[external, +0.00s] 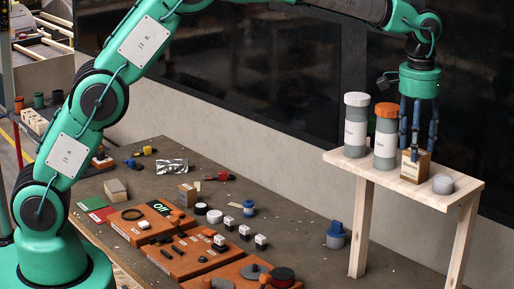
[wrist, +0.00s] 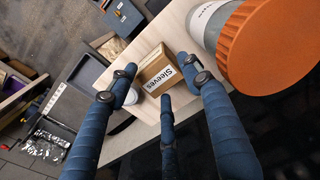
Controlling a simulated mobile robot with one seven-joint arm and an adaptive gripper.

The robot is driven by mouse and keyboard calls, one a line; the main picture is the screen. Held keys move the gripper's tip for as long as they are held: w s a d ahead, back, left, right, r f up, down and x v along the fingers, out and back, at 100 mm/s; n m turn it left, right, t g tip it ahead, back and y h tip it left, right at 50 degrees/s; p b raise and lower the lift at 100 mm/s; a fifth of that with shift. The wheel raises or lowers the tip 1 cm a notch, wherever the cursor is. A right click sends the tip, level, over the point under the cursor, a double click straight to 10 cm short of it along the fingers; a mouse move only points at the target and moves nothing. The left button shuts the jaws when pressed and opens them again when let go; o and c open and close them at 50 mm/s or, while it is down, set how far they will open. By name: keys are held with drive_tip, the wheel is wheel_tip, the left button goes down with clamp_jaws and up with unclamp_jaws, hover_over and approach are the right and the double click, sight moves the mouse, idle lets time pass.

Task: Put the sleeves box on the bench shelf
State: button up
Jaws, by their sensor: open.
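The sleeves box (external: 415,168) is a small brown cardboard box. It appears to rest upright on the light wooden bench shelf (external: 463,187), right of the orange-capped bottle. In the wrist view the box (wrist: 158,70) shows its "Sleeves" label, with the shelf (wrist: 167,34) beneath it. My gripper (external: 418,150) points down over the box, its blue fingers open and spread around its upper part. In the wrist view the gripper (wrist: 158,84) has fingers on both sides of the box and one in front. I cannot tell whether any finger touches it.
A white-capped bottle (external: 356,126) and an orange-capped bottle (external: 385,138) stand left of the box. The workbench (external: 300,235) below holds orange trays (external: 185,250) and small parts. A dark wall panel stands behind the shelf.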

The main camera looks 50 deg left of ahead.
wheel_tip(320, 180, up, 9)
drive_tip(key=shift+f, duration=0.2)
drive_tip(key=shift+s, duration=0.1)
idle(0.8)
drive_tip(key=s+a+r+t, duration=0.1)
drive_tip(key=s+a+r, duration=0.4)
drive_tip(key=s+a, duration=0.6)
drive_tip(key=s+a+r+t, duration=0.1)
drive_tip(key=s+a+r, duration=0.6)
drive_tip(key=a, duration=0.7)
drive_tip(key=s+a+f+t, duration=0.1)
drive_tip(key=s+a+f, duration=0.3)
drive_tip(key=s, duration=0.5)
drive_tip(key=s+a+f+t, duration=0.1)
drive_tip(key=s+a+f, duration=0.3)
drive_tip(key=s, duration=0.5)
drive_tip(key=s+a+f+t, duration=0.1)
drive_tip(key=s+a+f, duration=0.3)
drive_tip(key=s, duration=0.5)
drive_tip(key=a, duration=0.2)
drive_tip(key=shift+s+a+f, duration=0.15)
drive_tip(key=shift+a+f, duration=0.05)
drive_tip(key=shift+a, duration=0.2)
